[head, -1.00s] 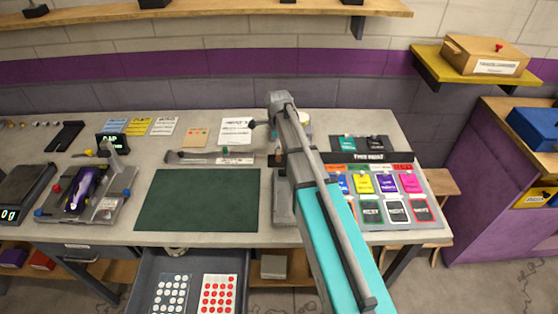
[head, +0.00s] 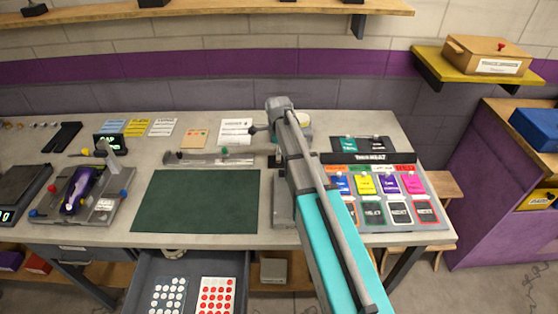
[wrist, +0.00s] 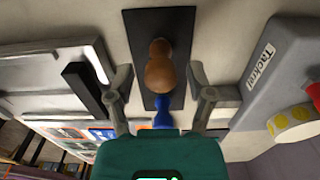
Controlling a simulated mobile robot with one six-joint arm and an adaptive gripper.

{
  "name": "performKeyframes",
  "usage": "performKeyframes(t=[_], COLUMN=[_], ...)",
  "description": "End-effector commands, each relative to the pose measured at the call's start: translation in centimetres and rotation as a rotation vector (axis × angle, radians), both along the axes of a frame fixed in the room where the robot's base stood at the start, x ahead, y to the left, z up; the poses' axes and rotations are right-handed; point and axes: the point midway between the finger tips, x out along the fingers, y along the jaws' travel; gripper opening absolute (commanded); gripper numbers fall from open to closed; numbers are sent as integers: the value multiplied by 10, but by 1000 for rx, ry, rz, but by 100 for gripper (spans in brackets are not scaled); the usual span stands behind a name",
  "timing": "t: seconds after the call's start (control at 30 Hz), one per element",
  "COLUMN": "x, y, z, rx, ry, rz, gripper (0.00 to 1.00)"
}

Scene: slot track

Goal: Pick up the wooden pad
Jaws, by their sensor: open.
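In the wrist view, a rounded brown wooden piece, which I take to be the wooden pad (wrist: 159,67), stands over a dark rectangular plate (wrist: 178,22). A blue part (wrist: 162,112) shows just below it in the picture, close to my gripper's body. My gripper (wrist: 158,80) is open, with one finger on each side of the wooden piece and a visible gap on both sides. In the head view my arm reaches over the workbench (head: 200,245), and it hides my fingers and most of the wooden piece.
A black bar (wrist: 84,88) is close to the left finger. In the head view, a green mat (head: 195,200) lies left of my arm, and a card board (head: 385,200) lies right.

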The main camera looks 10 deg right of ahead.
Motion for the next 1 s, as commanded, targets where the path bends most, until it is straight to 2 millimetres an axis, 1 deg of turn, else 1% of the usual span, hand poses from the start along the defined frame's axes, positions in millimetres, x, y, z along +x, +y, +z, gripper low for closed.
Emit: performKeyframes(t=[0.03, 0.1, 0.3, 0.4, 1.0], x=[0, 0, 0, 0, 0], y=[0, 0, 0, 0, 0], z=[-8, -14, -26, -30, -30], rx=[0, 0, 0, 0, 0], ry=[0, 0, 0, 0, 0], rz=[0, 0, 0, 0, 0], gripper=[69, 69, 69, 69, 69])
